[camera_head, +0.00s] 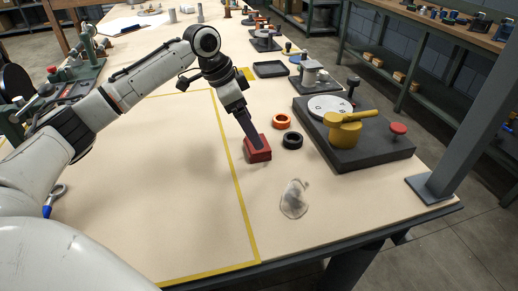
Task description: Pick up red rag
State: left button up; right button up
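The red rag (261,155) looks like a small folded red block. It lies on the table just right of a yellow taped line. My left gripper (255,141) comes down from above, with its fingertips at the rag's top. The fingers overlap in this view, so I cannot tell whether they are open or shut on the rag. My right gripper is not in view.
A black ring (292,141) and an orange ring (281,121) lie right of the rag. A crumpled grey-white cloth (294,198) lies in front. A dark base plate (375,157) bears a yellow part (344,130). The taped area (180,200) is clear.

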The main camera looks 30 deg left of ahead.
pick_arm(q)
jog(key=x, duration=0.6)
jog(key=shift+s+a+f, duration=0.1)
jog(key=shift+a+f, duration=0.1)
jog(key=shift+f, duration=0.35)
jog(key=c, duration=1.1)
jog(key=shift+c, duration=0.2)
jog(key=shift+r, duration=0.1)
notch_tip(320, 180, up, 10)
